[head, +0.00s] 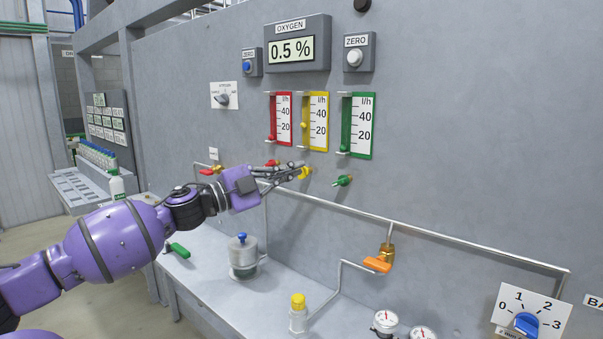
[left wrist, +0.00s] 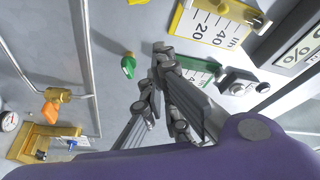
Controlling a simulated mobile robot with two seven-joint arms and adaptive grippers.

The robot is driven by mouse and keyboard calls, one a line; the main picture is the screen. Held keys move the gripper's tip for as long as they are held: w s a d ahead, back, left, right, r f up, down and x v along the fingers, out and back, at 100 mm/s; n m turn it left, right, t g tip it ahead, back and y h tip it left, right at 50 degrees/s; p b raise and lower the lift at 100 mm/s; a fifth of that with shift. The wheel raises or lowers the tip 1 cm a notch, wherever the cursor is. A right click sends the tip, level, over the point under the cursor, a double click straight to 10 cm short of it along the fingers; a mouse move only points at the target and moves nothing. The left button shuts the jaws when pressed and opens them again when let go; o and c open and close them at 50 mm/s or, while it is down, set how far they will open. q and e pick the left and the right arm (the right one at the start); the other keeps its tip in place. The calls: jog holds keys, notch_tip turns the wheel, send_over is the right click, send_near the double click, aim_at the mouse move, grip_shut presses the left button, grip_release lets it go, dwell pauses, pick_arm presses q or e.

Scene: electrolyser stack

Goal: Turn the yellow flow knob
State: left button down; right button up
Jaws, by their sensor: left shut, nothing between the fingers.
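The yellow flow knob (head: 306,173) sticks out of the grey panel below the yellow flow meter (head: 316,121). The yellow meter (left wrist: 215,20) shows at the top of that view. My right gripper is not in view.
A red knob (head: 272,163) lies just left, behind the fingers, and a green knob (head: 343,181) just right. A pipe (head: 400,226) with an orange-handled valve (head: 377,264) runs below.

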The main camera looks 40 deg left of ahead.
pick_arm(q)
jog(key=w+a+f, duration=0.1)
jog(key=w, duration=0.5)
jog(key=shift+a, duration=0.15)
jog(key=shift+b, duration=0.3)
